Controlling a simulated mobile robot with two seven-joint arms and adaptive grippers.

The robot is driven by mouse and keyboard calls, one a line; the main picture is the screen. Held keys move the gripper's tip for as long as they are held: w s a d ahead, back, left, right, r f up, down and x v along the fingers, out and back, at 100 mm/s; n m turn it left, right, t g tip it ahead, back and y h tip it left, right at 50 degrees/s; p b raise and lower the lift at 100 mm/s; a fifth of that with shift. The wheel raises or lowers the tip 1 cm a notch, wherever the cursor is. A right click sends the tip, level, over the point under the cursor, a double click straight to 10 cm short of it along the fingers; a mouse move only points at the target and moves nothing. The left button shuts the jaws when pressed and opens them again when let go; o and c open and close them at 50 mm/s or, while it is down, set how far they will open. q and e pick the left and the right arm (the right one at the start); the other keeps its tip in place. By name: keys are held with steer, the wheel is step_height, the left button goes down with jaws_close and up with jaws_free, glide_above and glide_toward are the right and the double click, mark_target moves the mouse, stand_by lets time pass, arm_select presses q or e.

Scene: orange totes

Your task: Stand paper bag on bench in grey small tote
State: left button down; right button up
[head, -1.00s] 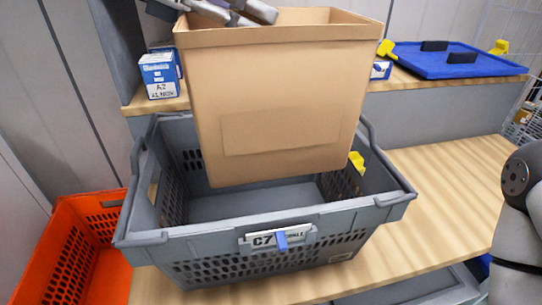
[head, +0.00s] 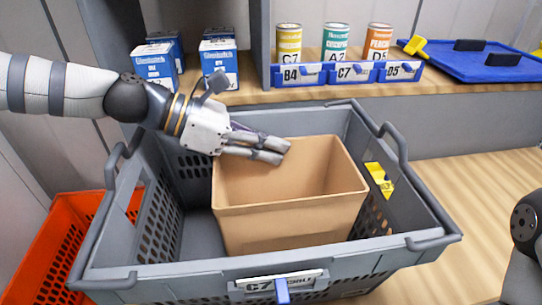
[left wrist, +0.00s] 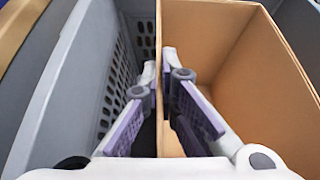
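The brown paper bag (head: 290,218) stands upright and open-topped inside the grey tote (head: 118,284), towards its right side. Its lower front edge is partly hidden by the tote's front wall. My left gripper (head: 283,151) is at the bag's back rim. My right gripper is out of view.
The tote sits on the wooden bench (head: 470,190), which is clear to the right. An orange tote (head: 50,240) is at left. Blue-white boxes (head: 218,62), several cans (head: 336,42) and a blue tray (head: 475,62) are on the shelf behind. A yellow clip (head: 380,180) is at the tote's right wall.

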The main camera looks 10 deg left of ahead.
arm_select(q)
steer(key=shift+f, duration=0.95)
steer(key=shift+r, duration=0.2)
steer(key=c, duration=1.8)
jaws_free()
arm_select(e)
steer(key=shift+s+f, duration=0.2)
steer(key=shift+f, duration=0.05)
arm_select(q)
steer(key=p+v, duration=0.3)
steer(key=v, duration=0.9)
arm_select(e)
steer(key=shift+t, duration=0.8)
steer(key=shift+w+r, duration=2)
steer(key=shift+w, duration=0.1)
arm_select(q)
steer(key=shift+w+r, duration=0.1)
